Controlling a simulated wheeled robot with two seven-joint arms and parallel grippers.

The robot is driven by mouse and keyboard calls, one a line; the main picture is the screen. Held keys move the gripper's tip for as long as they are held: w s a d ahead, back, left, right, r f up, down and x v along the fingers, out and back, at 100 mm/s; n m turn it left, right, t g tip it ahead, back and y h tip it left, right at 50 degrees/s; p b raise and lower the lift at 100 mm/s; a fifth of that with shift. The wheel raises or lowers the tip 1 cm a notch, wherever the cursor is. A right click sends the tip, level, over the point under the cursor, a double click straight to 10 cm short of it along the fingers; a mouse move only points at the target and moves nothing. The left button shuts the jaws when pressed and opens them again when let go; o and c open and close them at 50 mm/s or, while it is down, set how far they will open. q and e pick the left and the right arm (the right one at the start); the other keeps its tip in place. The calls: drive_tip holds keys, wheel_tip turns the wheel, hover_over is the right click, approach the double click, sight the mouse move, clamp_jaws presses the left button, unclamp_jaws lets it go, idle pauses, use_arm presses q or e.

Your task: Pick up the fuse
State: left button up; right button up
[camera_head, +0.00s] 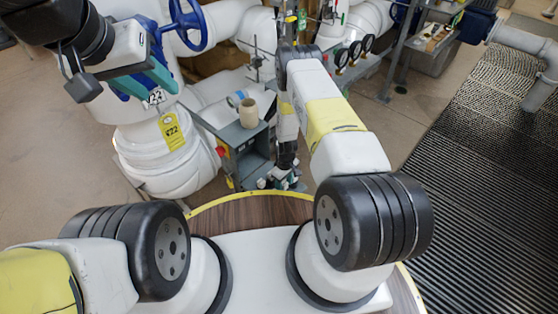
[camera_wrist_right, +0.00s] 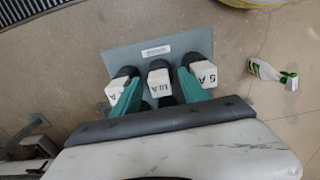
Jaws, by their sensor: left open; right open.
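In the right wrist view three white-topped fuses stand in a row at a grey panel (camera_wrist_right: 190,43): one with a partly legible mark (camera_wrist_right: 116,91), one marked 10 A (camera_wrist_right: 160,79) in the middle, and one marked 5 A (camera_wrist_right: 203,75). My right gripper (camera_wrist_right: 160,92) is open; its teal fingers lie on either side of the middle fuse, with nothing clearly held. In the head view my right gripper (camera_head: 284,181) is low beside a grey cabinet and partly hidden. My left gripper (camera_head: 150,82) is open at the upper left, near a white valve body, away from the fuses.
The grey cabinet (camera_head: 249,150) bears a beige cup (camera_head: 248,113) and a tape roll (camera_head: 236,99). A yellow tag (camera_head: 171,131) hangs from the white valve body (camera_head: 165,168). A blue handwheel (camera_head: 188,25) is behind. Black ribbed matting (camera_head: 490,170) lies clear at right.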

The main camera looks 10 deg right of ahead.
sight(284, 183)
clamp_jaws()
drive_tip(key=shift+r, duration=0.1)
wheel_tip(284, 183, up, 10)
drive_tip(key=shift+f, duration=0.1)
idle(0.4)
